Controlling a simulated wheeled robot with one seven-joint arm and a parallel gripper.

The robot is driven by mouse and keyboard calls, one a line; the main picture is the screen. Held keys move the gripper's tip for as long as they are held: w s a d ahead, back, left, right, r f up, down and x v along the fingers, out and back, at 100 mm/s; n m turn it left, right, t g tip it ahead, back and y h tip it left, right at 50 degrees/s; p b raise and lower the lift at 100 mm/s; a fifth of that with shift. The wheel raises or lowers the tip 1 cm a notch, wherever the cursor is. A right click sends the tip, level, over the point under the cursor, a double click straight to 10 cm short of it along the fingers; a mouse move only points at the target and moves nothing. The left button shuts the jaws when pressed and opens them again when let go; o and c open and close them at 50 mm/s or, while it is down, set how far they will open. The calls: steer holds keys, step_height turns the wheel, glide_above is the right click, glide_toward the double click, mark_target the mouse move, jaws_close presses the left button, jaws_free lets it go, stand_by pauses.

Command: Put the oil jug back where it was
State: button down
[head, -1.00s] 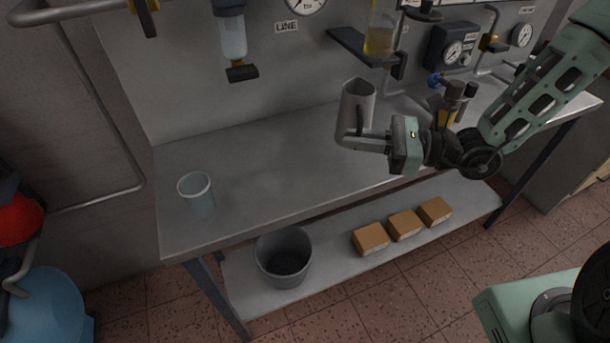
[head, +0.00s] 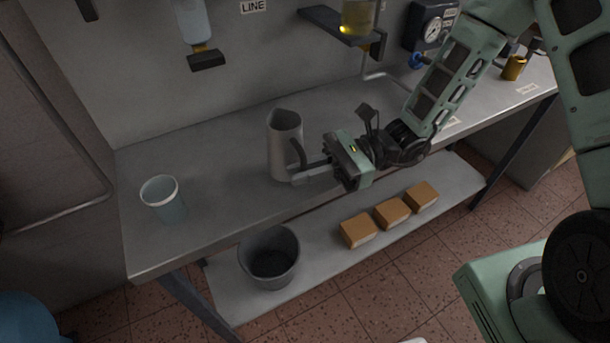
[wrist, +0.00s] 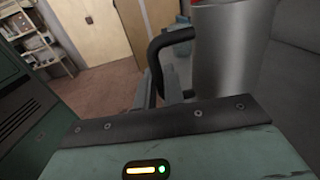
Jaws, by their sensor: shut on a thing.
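The oil jug (head: 285,140) is a tall grey metal pitcher with a dark handle on its right side. In the head view it is upright over the middle of the steel workbench (head: 222,205); I cannot tell whether its base touches the top. My gripper (head: 312,171) comes from the right and is shut on the jug's handle. In the wrist view the jug (wrist: 232,55) fills the upper right, and the dark handle (wrist: 160,50) runs down between the fingers. The fingertips are partly hidden by the gripper body.
A clear cup (head: 164,198) stands on the bench's left end. The lower shelf holds a grey bucket (head: 269,257) and three brown boxes (head: 390,212). A wall bracket (head: 340,24) carries a container of yellow liquid. The bench top between cup and jug is clear.

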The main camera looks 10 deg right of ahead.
steer(key=shift+f, duration=0.8)
steer(key=shift+f, duration=0.25)
steer(key=c, duration=1.5)
jaws_free()
